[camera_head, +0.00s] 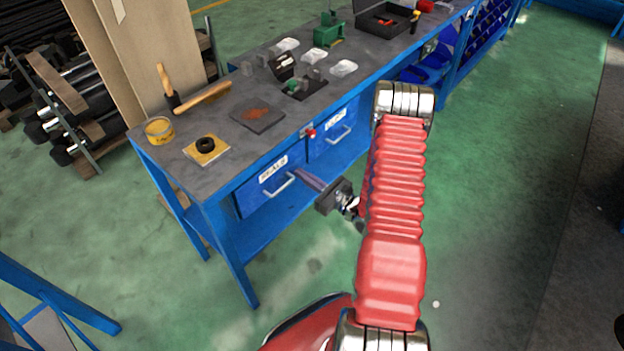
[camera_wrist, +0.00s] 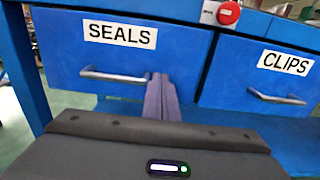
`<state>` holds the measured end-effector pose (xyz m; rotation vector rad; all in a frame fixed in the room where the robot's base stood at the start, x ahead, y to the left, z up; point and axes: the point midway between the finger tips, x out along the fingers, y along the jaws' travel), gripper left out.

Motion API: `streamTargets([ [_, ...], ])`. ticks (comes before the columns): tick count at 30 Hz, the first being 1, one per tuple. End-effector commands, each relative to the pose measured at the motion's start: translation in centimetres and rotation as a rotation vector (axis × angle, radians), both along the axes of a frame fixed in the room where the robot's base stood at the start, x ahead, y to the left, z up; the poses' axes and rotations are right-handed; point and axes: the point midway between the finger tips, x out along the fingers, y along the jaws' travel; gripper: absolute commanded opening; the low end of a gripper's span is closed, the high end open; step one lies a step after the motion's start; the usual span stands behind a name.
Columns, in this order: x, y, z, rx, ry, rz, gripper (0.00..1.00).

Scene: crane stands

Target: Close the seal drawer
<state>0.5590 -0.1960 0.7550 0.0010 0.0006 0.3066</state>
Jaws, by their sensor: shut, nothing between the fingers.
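The seal drawer is a blue drawer front with a white SEALS label (camera_wrist: 119,35) and a metal bar handle (camera_wrist: 114,76). In the head view the drawer (camera_head: 252,199) is under the near end of the workbench. Any gap between its front and the bench is too small to tell. My gripper (camera_head: 301,174) is shut and empty, its purple fingers pointing at the right part of the drawer front. In the wrist view the fingertips (camera_wrist: 160,80) overlap the front just right of the handle. I cannot tell whether they touch it.
The CLIPS drawer (camera_wrist: 232,75) sits to the right. A red button (camera_wrist: 228,13) is on the bench edge above. Green floor (camera_head: 480,200) is clear to the right.

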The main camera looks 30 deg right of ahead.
Motion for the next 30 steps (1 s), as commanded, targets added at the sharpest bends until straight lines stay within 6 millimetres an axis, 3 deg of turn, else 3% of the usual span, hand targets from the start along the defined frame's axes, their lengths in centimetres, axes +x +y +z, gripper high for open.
streamTargets([
  [21,-9.2,-3.1,-0.2,0.006,0.004,-0.006,0.00],
  [30,-10.7,-3.5,-0.2,0.006,0.004,-0.004,0.00],
])
